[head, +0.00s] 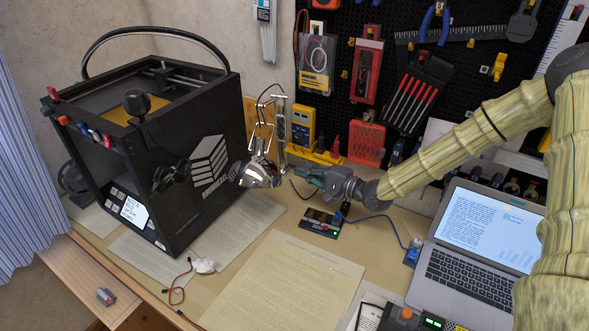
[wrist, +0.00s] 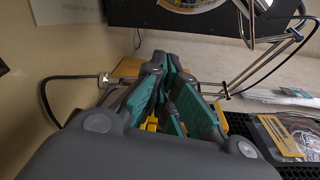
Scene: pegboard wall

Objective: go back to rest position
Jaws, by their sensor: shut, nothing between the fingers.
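My gripper (head: 310,176) is at the end of my outstretched arm, which reaches in from the right over the back of the table. It is beside the chrome desk lamp (head: 262,172) and above a small black device (head: 322,222) on the table. In the wrist view its teal-padded fingers (wrist: 172,95) are close together with nothing held between them. The lamp's thin arm also shows there (wrist: 262,62), behind and to the right of the fingers.
A black 3D printer (head: 200,165) stands on the left. An open laptop (head: 485,250) sits on the right, below my arm. A pegboard (head: 400,65) with hanging tools is behind. Papers (head: 285,285) cover the front middle of the table (head: 385,262). A blue cable (head: 375,218) runs toward the laptop.

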